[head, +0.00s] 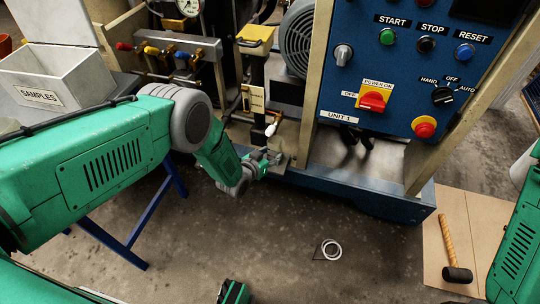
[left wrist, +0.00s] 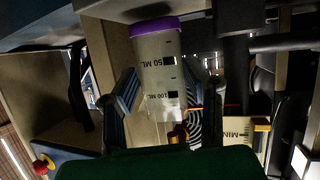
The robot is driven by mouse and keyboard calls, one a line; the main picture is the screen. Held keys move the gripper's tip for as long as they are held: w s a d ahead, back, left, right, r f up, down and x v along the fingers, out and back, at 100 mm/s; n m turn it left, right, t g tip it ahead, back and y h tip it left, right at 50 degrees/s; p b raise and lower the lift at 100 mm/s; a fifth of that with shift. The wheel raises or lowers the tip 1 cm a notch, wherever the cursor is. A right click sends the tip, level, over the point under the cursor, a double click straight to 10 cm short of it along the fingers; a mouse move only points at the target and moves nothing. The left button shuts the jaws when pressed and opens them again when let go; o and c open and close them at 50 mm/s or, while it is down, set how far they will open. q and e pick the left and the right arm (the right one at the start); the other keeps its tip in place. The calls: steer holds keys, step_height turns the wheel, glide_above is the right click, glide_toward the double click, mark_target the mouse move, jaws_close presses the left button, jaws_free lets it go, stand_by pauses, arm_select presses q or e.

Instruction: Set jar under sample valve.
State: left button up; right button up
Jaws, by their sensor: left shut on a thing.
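In the head view, my left gripper (head: 268,160) is low beside the blue base of the machine, and the jar is hard to make out there. A small valve with a white and red handle (head: 271,128) is just above the gripper in the picture. Whether the jar is directly below it cannot be told. My right gripper is out of view.
The blue control panel (head: 415,65) and blue base frame (head: 375,195) stand right of the gripper. A SAMPLES box (head: 45,90) is at the left. A mallet (head: 452,245) lies on cardboard at right, and a white ring (head: 331,249) lies on the open floor.

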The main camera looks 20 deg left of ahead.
arm_select(q)
steer(key=shift+s, duration=0.1)
steer(key=shift+f, duration=0.6)
stand_by(0.4)
steer(key=o, duration=1.4)
steer(key=shift+c, duration=0.2)
steer(key=shift+s+a, duration=0.1)
steer(key=s+a+r+n+g+y, duration=0.1)
steer(key=s+a+r+g, duration=0.3)
steer(key=s, duration=1)
steer(key=s+a+r+g+y, duration=0.2)
steer(key=s+a+r+g, duration=0.15)
steer(key=s, duration=1.15)
steer(key=s+a+r+n+g+y, duration=0.1)
steer(key=s+a+r+g, duration=0.35)
steer(key=s, duration=0.95)
step_height(320, 180, up, 16)
steer(key=d+p, duration=0.1)
steer(key=p, duration=1.7)
steer(key=shift+w, duration=0.35)
